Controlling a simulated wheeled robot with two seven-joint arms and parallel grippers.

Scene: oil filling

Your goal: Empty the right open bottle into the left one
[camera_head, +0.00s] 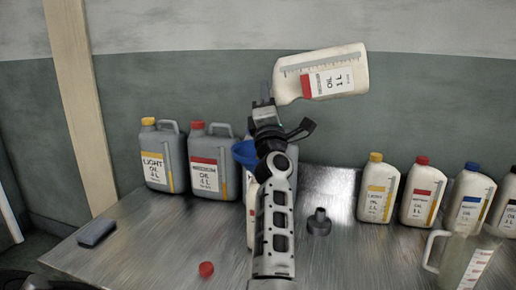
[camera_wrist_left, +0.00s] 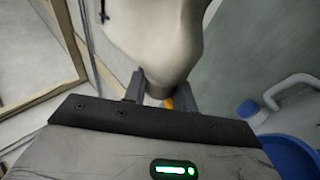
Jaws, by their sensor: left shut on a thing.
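A white 1 L oil bottle with a red-striped label (camera_head: 335,83) is held in the air, lying nearly on its side. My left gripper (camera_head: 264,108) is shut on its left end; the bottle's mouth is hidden. In the left wrist view the pale bottle (camera_wrist_left: 160,35) narrows between the fingers (camera_wrist_left: 160,90). A white bottle (camera_head: 251,215) stands on the table below, mostly hidden by my left arm. A blue funnel (camera_head: 243,152) shows above it, and also in the left wrist view (camera_wrist_left: 292,158). Whether oil is flowing cannot be seen. My right gripper is not in view.
Grey jugs with a yellow cap (camera_head: 163,160) and a red cap (camera_head: 210,165) stand at the back left. Several capped white bottles (camera_head: 376,190) and a clear jug (camera_head: 462,262) stand at right. A red cap (camera_head: 206,269), dark fitting (camera_head: 319,223) and grey block (camera_head: 97,233) lie on the table.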

